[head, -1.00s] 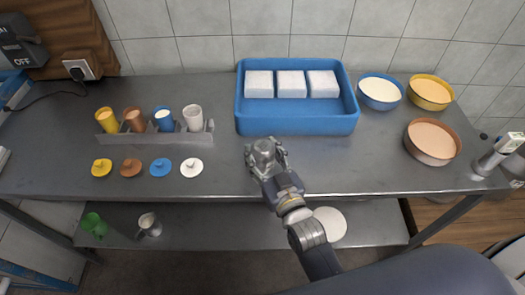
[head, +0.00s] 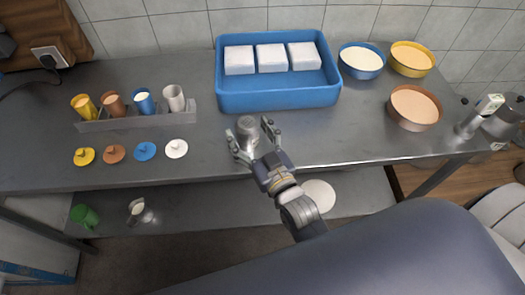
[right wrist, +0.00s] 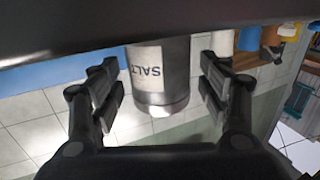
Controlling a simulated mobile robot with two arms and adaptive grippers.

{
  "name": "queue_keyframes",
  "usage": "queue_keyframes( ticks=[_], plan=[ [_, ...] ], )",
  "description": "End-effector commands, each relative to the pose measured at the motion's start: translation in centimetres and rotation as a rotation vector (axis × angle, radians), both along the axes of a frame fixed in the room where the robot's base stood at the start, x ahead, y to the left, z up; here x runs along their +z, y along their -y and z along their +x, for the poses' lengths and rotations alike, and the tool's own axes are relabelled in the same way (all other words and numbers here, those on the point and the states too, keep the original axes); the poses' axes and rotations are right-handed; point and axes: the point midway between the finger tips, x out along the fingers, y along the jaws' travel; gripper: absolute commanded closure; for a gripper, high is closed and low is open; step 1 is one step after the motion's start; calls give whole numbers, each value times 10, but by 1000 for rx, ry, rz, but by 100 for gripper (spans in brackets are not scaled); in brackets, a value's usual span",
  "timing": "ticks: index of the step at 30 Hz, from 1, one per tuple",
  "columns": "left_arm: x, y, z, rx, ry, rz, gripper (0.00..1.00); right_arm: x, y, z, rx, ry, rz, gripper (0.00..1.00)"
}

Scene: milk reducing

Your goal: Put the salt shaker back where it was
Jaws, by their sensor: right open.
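The salt shaker (head: 247,126) is a small grey metal cylinder on the steel counter, in front of the blue tray. In the right wrist view the shaker (right wrist: 160,75) appears upside down, with a white "SALT" label. My right gripper (head: 252,135) is open, with its fingers on either side of the shaker. In the right wrist view, gaps show between both fingers of the gripper (right wrist: 160,88) and the shaker. My left gripper is not in view.
A blue tray (head: 280,97) holding white blocks stands behind the shaker. A cup rack (head: 150,118) and several coloured lids are to the left. Bowls, including a brown-rimmed one (head: 414,108), are to the right. The counter's front edge is close, with a lower shelf (head: 210,210) below.

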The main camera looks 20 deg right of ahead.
Motion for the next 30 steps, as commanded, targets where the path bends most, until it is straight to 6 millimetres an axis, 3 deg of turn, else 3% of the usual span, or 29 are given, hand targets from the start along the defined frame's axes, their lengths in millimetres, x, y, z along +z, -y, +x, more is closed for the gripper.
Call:
queue_keyframes(
  ticks=[9, 15, 21, 30],
  plan=[
    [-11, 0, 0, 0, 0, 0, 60, -3, 9, -61, 1, -4, -1, 30],
    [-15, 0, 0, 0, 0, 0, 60, -1, 13, -89, 1, -1, 0, 30],
    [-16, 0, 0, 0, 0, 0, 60, 1, 15, -101, 1, 1, 0, 30],
    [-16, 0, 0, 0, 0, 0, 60, 1, 15, -102, 1, 1, 0, 30]
  ],
)
